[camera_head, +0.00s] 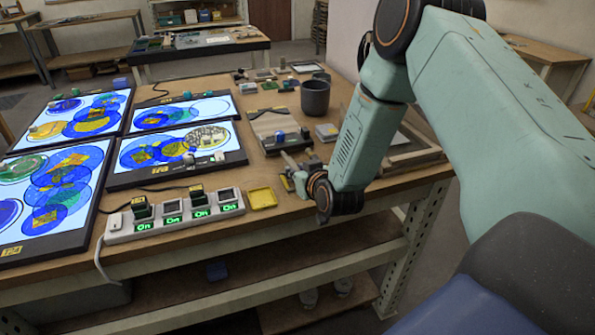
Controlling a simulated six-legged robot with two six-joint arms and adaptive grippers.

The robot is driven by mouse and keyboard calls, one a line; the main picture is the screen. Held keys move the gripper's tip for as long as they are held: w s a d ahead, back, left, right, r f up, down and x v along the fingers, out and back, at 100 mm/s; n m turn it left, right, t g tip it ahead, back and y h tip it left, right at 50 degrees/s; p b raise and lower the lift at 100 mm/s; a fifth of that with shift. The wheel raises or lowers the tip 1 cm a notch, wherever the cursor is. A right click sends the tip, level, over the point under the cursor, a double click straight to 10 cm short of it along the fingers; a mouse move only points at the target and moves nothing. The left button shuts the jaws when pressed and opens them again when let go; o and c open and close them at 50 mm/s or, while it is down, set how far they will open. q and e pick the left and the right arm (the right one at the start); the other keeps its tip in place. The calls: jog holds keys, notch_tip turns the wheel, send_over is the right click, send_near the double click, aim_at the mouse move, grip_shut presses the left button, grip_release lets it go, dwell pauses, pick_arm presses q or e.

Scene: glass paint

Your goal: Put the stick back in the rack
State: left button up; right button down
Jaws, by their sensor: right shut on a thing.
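My right arm reaches in from the right, and its gripper (291,183) is low over the front edge of the wooden table, right of the yellow tray. The gripper is small in view and partly hidden by my own wrist. It is shut on a thin, pale stick (289,160) that points up and away from it, toward the grey tray behind. The stick's lower end is hidden in the gripper. I cannot tell for sure which thing is the rack; a small dark block with pale parts (313,164) sits just right of the stick. My left gripper is not in view.
A power strip (175,217) with green "On" displays and a yellow tray (262,198) lie at the front edge. Lit panels with coloured discs (80,180) fill the left.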

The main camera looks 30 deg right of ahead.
jog(key=shift+w, duration=0.1)
jog(key=shift+f, duration=0.15)
jog(key=shift+f, duration=0.1)
dwell(0.3)
jog(key=c, duration=1.1)
grip_release()
jog(key=shift+c, duration=0.2)
jog(key=v, duration=1.2)
